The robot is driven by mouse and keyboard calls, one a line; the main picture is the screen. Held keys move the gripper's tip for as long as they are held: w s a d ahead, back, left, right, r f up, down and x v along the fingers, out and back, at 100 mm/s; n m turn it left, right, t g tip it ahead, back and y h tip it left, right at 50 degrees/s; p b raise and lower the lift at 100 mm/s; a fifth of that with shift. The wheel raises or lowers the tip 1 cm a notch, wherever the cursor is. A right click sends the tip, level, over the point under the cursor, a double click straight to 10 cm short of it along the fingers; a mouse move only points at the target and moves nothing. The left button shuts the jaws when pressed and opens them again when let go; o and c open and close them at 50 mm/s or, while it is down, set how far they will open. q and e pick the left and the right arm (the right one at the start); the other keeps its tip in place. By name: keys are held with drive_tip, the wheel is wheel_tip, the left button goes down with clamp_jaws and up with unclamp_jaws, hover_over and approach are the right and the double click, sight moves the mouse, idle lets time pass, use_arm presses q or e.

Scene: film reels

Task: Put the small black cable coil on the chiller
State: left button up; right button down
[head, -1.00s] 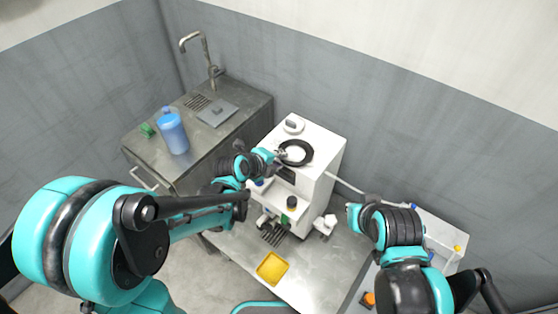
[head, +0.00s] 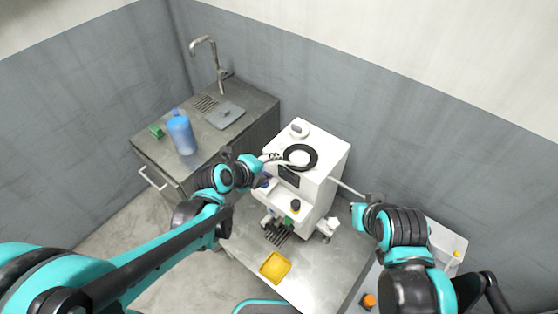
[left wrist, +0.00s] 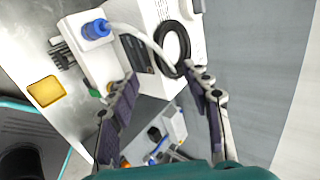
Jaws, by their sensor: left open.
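The small black cable coil (head: 313,158) lies flat on top of the white chiller (head: 327,172), towards the front of its top. In the left wrist view the coil (left wrist: 186,44) shows as a black ring on the white top (left wrist: 195,30), beyond my fingertips. My left gripper (head: 271,158) is beside the coil, at the chiller's left edge. In the left wrist view its fingers (left wrist: 163,76) are spread with nothing held between them. My right gripper (head: 358,207) is to the right of the chiller, and its fingers are too unclear to read.
A white cap (head: 299,129) is on the chiller's back top. A yellow tray (head: 275,267) lies on the metal table in front. At left, the sink counter holds a blue bottle (head: 181,135) and a green item (head: 156,131). A pale hose (left wrist: 140,36) crosses the wrist view.

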use_arm(q)
drive_tip(key=s+a+r+n+y, duration=0.2)
drive_tip(key=s+a+n, duration=0.4)
drive_tip(key=n, duration=0.7)
drive_tip(key=s+a+r+n+g+y, duration=0.1)
drive_tip(key=s+a+r+n+y, duration=0.2)
drive_tip(key=s+a+n, duration=0.4)
drive_tip(key=s+n, duration=0.1)
drive_tip(key=n, duration=0.4)
drive_tip(key=shift+s+a+r+n+y+p, duration=0.2)
drive_tip(key=shift+s+n+y+p, duration=0.1)
drive_tip(key=shift+s+n, duration=0.1)
drive_tip(key=shift+d, duration=0.1)
drive_tip(key=shift+f, duration=0.2)
